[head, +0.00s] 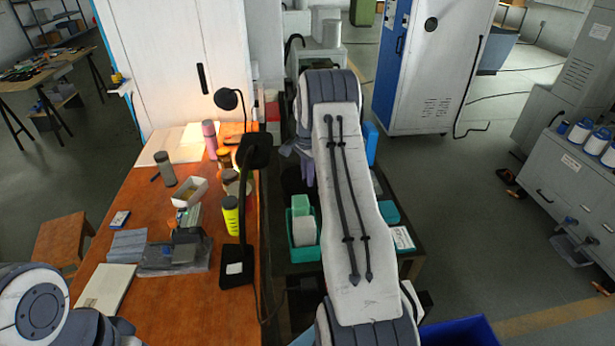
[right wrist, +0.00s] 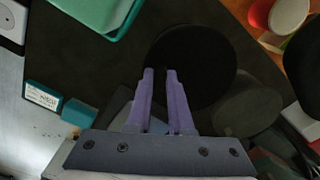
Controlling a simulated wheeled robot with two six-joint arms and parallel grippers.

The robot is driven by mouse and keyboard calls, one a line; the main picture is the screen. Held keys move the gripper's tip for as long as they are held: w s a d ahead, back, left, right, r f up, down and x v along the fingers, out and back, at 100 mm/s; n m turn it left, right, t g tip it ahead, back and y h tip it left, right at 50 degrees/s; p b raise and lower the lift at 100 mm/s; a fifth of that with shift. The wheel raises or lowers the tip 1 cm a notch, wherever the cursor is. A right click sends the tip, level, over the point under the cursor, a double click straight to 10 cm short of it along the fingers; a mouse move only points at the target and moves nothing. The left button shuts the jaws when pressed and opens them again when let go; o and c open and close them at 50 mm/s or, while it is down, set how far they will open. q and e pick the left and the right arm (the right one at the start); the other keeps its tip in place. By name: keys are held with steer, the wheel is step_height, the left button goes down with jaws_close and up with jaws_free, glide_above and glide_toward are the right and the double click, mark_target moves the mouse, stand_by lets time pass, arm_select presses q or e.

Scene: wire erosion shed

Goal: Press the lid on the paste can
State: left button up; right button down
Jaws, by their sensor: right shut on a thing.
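My right gripper (right wrist: 160,72) has purple-grey fingers close together in the right wrist view. A black round disc (right wrist: 205,60), which looks like the lid, lies at its fingertips, and the fingers cover part of its edge. How the fingers grip it is hard to see against the dark background. In the head view the right gripper (head: 298,146) is partly hidden behind my right arm, with dark shapes below it. Jars (head: 231,182) stand by the lamp on the orange workbench; I cannot tell which is the paste can. My left gripper is out of view.
A black desk lamp (head: 237,270) stands on the workbench's right edge (head: 215,325), beside a yellow bottle (head: 230,216). Teal bins (head: 291,236) stand on a dark table right of the bench. Papers, a white box and a small device occupy the bench; its front is clear.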

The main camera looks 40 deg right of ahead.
stand_by(0.4)
steer(key=shift+c, duration=1.3)
jaws_free()
steer(key=shift+r, duration=0.15)
steer(key=shift+r+p, duration=2.5)
steer(key=shift+r, duration=0.85)
jaws_close()
steer(key=shift+f, duration=0.25)
